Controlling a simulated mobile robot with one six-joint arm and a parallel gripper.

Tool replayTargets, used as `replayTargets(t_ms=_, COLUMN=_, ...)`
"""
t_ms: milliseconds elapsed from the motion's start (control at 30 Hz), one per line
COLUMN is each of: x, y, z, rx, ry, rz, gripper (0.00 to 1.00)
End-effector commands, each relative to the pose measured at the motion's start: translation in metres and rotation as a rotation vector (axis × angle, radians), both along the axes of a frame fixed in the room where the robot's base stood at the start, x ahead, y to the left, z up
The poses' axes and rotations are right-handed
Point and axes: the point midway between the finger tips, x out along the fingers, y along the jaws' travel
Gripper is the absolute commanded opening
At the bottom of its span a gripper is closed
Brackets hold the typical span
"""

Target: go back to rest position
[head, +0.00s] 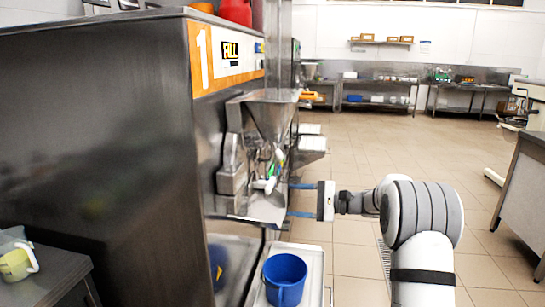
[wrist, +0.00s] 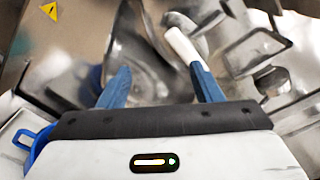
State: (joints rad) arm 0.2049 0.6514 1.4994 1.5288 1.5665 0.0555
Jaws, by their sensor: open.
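My gripper (head: 292,201) is on the right side of the batch freezer (head: 110,130), its two blue fingers pointing left toward the freezer's front. In the wrist view my gripper (wrist: 160,72) is open, with a gap between the fingers. A white handle (wrist: 182,45) shows ahead of the fingers, close to the right fingertip; I cannot tell whether they touch. In the head view the white handle (head: 270,184) is below the steel hopper (head: 269,118). Nothing is visibly held. My arm reaches in from the lower right.
A blue bucket (head: 285,283) stands on a light tray (head: 315,276) below the outlet. A yellow jug (head: 16,264) is on a side table (head: 45,280) at lower left. A steel counter (head: 527,190) is at the right. The tiled floor (head: 385,140) behind my arm is open.

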Motion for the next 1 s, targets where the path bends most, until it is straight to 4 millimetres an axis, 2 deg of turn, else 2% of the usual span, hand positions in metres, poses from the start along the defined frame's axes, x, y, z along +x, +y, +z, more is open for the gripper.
replayTargets(t_ms=267, x=-0.044, y=0.017, z=0.017, rx=-0.179, ry=0.004, rz=0.052, gripper=0.59)
replayTargets(t_ms=467, x=-0.095, y=0.027, z=0.029, rx=-0.373, ry=-0.008, rz=0.108, gripper=0.59)
replayTargets(t_ms=567, x=-0.134, y=0.029, z=0.037, rx=-0.521, ry=-0.03, rz=0.149, gripper=0.59)
replayTargets(t_ms=700, x=-0.197, y=0.021, z=0.042, rx=-0.757, ry=-0.084, rz=0.216, gripper=0.59)
replayTargets(t_ms=867, x=-0.264, y=-0.001, z=0.046, rx=-1.023, ry=-0.178, rz=0.293, gripper=0.59)
replayTargets(t_ms=1000, x=-0.316, y=-0.027, z=0.048, rx=-1.246, ry=-0.286, rz=0.361, gripper=0.59)
